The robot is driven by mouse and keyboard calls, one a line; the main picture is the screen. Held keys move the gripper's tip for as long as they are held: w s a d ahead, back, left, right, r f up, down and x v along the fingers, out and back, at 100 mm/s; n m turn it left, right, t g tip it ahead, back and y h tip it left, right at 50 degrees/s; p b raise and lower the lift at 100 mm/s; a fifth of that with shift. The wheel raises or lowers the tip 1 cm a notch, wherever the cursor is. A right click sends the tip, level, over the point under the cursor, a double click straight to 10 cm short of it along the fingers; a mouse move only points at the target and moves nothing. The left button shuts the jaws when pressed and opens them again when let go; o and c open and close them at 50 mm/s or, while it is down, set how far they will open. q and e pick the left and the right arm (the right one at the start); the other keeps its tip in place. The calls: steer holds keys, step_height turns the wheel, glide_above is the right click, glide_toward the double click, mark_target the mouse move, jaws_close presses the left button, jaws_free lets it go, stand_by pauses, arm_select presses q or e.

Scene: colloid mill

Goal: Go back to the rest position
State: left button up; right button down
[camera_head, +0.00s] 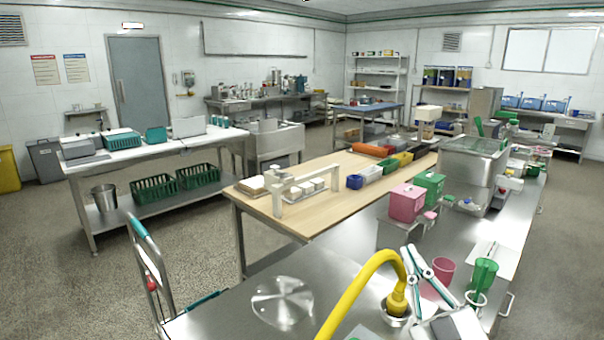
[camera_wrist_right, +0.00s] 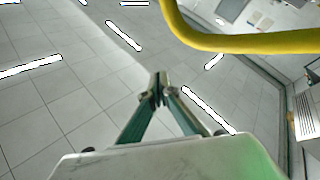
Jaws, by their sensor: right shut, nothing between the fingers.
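My right gripper (camera_head: 409,249) is at the lower right of the head view, in front of the steel bench (camera_head: 345,245). Its teal and white fingers point up, and the tips meet with nothing between them. The closed fingers also show in the right wrist view (camera_wrist_right: 158,82), against the ceiling. A thick yellow curved tube (camera_head: 362,283) stands just left of the gripper in the head view. The tube also crosses the top of the right wrist view (camera_wrist_right: 250,43). I cannot tell whether it touches the gripper. My left gripper is not in view.
A pink cup (camera_head: 443,270) and a green beaker (camera_head: 484,277) stand right of the gripper. Pink (camera_head: 407,203) and green (camera_head: 430,187) boxes stand beyond it. A steel machine (camera_head: 471,172) is farther back. A cart handle (camera_head: 148,255) rises at left. Open floor lies left of the bench.

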steer(key=s+d+f+m+g+h, duration=0.2)
steer(key=s+d+f+g+h, duration=0.15)
steer(key=d+f, duration=0.4)
steer(key=s+d+f+m+g+h, duration=0.15)
steer(key=d+f+g+h, duration=0.3)
steer(key=f, duration=0.65)
steer(key=s+d+f+n+g, duration=0.1)
steer(key=s+d+f+g, duration=0.1)
steer(key=s+f+g, duration=0.35)
steer(key=s+d+f+n+g, duration=0.2)
steer(key=s+d+f, duration=0.1)
steer(key=s+f, duration=0.55)
steer(key=w+a+f+m+t+y, duration=0.1)
steer(key=a+f+m+t+y, duration=0.2)
steer(key=a+f+y, duration=0.4)
steer(key=a+f+t, duration=0.1)
steer(key=a+f, duration=0.5)
steer(key=a, duration=0.3)
steer(key=shift+a, duration=0.2)
steer(key=shift+f, duration=0.1)
